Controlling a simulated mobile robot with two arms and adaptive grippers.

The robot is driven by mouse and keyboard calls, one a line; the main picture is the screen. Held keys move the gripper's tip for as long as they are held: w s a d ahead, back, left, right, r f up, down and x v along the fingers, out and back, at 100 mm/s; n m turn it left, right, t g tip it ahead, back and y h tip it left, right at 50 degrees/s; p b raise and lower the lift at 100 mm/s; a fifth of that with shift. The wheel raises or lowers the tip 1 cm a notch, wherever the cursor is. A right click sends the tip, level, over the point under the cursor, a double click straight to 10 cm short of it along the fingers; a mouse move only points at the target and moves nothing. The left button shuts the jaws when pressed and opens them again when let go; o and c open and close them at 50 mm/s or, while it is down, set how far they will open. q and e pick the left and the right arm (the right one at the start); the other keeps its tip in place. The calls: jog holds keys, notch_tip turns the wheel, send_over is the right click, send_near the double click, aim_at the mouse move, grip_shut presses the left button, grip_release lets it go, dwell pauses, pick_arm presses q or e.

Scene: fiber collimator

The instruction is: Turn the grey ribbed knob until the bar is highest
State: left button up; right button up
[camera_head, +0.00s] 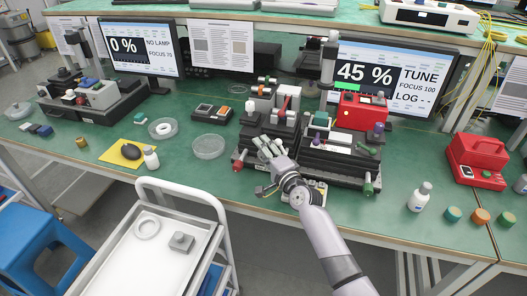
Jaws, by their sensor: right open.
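The right-hand screen (385,78) reads 45 % TUNE, FOCUS 100 and LOG, with a short green bar (347,87) under the number. My right gripper (268,148) is open over the front of the black optical stage (318,160), its arm coming in from the bottom right. The grey ribbed knob cannot be made out; it may be behind the gripper. A red knob (239,167) sticks out left of the gripper and a green knob (368,188) sits at the stage's right front. I cannot tell whether the gripper touches anything. My left gripper is out of view.
A red box (362,110) sits on the stage. A second screen (140,47) reads 0 % NO LAMP above another stage (95,98). Dishes, bottles and a red case (477,158) stand on the green bench. A white trolley (150,255) stands in front.

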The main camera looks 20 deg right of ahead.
grip_shut()
jog(key=shift+r+p, duration=0.2)
jog(key=shift+p, duration=0.45)
jog(key=n+g+h+p, duration=0.1)
jog(key=n+g+p, duration=0.1)
jog(key=p, duration=0.7)
jog(key=n+g+h+p, duration=0.1)
jog(key=n+g+p, duration=0.1)
jog(key=p, duration=0.7)
jog(key=shift+a+r+g+h, duration=0.1)
jog(key=shift+r+g+h, duration=0.05)
jog(key=shift+g+h, duration=0.15)
jog(key=shift+s+f+n+g+h+p, duration=0.1)
jog(key=shift+f+n+g+h+p, duration=0.35)
jog(key=shift+p, duration=0.85)
jog(key=shift+r, duration=0.1)
grip_release()
